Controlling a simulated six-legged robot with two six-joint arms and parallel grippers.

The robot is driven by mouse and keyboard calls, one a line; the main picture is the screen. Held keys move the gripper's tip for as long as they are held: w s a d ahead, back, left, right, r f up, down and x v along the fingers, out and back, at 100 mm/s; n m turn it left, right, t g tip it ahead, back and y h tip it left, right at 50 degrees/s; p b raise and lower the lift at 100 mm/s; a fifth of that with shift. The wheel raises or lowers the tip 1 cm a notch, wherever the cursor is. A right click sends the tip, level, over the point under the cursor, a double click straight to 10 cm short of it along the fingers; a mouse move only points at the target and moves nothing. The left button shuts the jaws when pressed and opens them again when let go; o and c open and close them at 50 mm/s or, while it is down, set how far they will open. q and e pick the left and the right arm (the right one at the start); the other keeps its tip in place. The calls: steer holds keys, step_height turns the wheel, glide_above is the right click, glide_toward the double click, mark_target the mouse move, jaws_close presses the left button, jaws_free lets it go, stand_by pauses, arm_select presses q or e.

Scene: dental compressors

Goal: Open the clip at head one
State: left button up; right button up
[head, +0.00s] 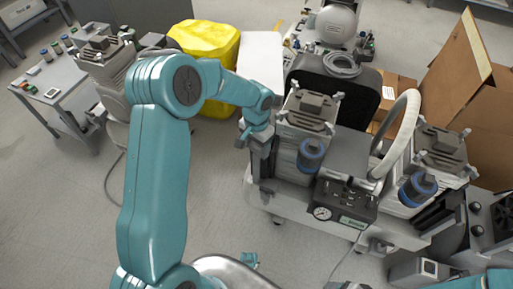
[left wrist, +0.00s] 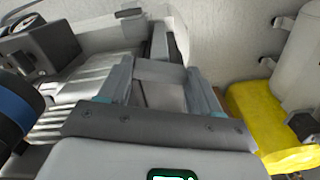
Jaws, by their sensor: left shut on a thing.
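The compressor's left cylinder head (head: 305,110), with a grey ribbed body and a blue-banded filter (head: 312,153) in front, stands on a white trolley. I take it for head one, though I can read no label. My left gripper (head: 258,138) is at the left side of this head, its arm reaching across from the left. In the left wrist view the gripper (left wrist: 162,88) is shut on a grey clip part (left wrist: 160,72) between its fingers, beside the ribbed metal body (left wrist: 85,85). The clip's hinge and exact angle are hidden.
A second head (head: 440,148) and a thick pale hose (head: 402,125) are to the right. A gauge panel (head: 345,205) is in front. A yellow-covered thing (head: 205,50) and cardboard box (head: 470,80) stand behind. A side table (head: 50,85) is at left.

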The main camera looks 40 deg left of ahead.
mark_target(256, 147)
arm_select(q)
steer(key=shift+n+b, duration=0.4)
steer(key=shift+n, duration=0.7)
steer(key=o, duration=1.1)
steer(key=shift+c, duration=0.2)
step_height(256, 147, up, 16)
steer(key=p, duration=0.3)
steer(key=shift+r+p, duration=0.2)
steer(key=shift+p, duration=0.15)
